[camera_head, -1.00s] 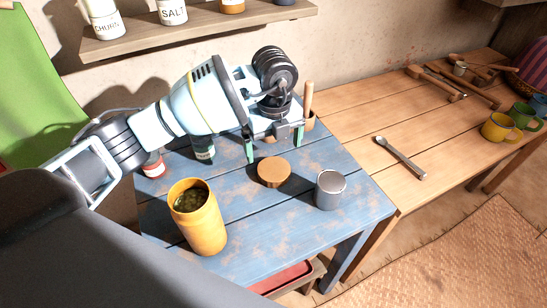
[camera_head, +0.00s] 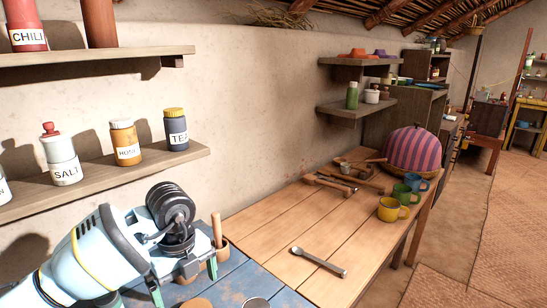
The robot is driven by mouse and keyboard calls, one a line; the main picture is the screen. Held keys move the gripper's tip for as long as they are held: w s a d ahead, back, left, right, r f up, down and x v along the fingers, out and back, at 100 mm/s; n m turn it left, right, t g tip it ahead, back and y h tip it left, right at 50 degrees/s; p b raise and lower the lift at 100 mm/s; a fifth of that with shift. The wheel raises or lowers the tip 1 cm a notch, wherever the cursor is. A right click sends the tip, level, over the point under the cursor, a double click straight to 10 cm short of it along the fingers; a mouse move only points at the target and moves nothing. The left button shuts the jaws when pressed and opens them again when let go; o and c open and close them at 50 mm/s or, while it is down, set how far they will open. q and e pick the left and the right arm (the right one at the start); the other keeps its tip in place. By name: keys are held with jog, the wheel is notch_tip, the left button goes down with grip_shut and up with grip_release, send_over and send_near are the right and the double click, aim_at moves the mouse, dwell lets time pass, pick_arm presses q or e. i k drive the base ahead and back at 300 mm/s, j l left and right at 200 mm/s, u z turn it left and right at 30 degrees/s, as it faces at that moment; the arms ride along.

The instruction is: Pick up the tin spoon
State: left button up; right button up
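The tin spoon (camera_head: 322,263) is grey and lies flat on the bare wooden table, its rounded end toward the left and its handle toward the lower right. My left gripper (camera_head: 183,281) is at the lower left, above the blue table. Its two green-tipped fingers are apart, with nothing seen held between them. It is to the left of the spoon and well apart from it. My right gripper is not in view.
Yellow (camera_head: 391,209), green and blue mugs stand along the wooden table's (camera_head: 270,216) right edge. Wooden utensils (camera_head: 331,184) and a striped dome cover (camera_head: 413,150) are at the back. A small pot (camera_head: 222,249) with a stick stands by my gripper. Shelves line the wall.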

aim_at(317, 260)
jog(key=k+l, duration=0.25)
jog(key=k, duration=0.15)
jog(key=k+l, duration=0.2)
jog(key=k, duration=0.25)
